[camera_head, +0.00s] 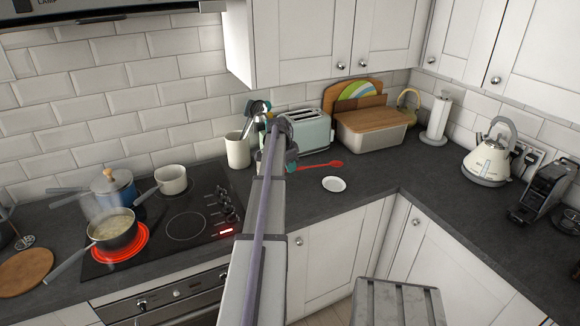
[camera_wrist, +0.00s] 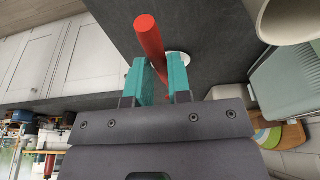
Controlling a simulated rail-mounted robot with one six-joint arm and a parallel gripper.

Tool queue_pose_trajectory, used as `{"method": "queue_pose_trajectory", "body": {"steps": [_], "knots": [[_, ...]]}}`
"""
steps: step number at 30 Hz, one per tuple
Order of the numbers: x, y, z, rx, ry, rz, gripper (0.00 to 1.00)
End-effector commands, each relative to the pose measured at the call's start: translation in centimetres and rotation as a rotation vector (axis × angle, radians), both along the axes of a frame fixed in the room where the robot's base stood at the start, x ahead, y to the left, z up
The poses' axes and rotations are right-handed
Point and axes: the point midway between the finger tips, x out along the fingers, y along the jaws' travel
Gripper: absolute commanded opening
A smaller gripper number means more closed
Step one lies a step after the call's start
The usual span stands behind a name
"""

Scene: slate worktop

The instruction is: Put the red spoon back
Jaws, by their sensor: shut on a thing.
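The red spoon (camera_head: 322,165) sticks out to the right of my gripper (camera_head: 291,158) in the head view, its bowl at the right end. In the wrist view, my gripper's teal fingers (camera_wrist: 160,78) are shut on the red spoon's handle (camera_wrist: 149,38); the handle end points up in the picture. How high the spoon is above the worktop is hard to tell. A cream crock (camera_head: 237,151) with utensils stands left of my gripper, partly behind my arm. The crock's rim also shows at the top right of the wrist view (camera_wrist: 290,18).
A small white saucer (camera_head: 334,184) lies just in front of the spoon. A pale green toaster (camera_head: 303,132) and a bread bin (camera_head: 366,134) stand behind. At left, a steaming pan (camera_head: 112,230) sits on a glowing red hob ring. The worktop right of the saucer is clear.

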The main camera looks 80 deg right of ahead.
Motion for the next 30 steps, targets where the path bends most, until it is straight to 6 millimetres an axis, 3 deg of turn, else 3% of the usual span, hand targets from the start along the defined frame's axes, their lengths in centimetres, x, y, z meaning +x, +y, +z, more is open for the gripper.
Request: {"method": "queue_pose_trajectory", "body": {"steps": [8,24,30], "knots": [[0.0,0.0,-1.0,0.001,0.000,0.000,0.00],[0.0,0.0,-6.4,0.001,0.000,0.000,0.00],[0.0,0.0,-6.9,0.001,0.000,0.000,0.00]]}}
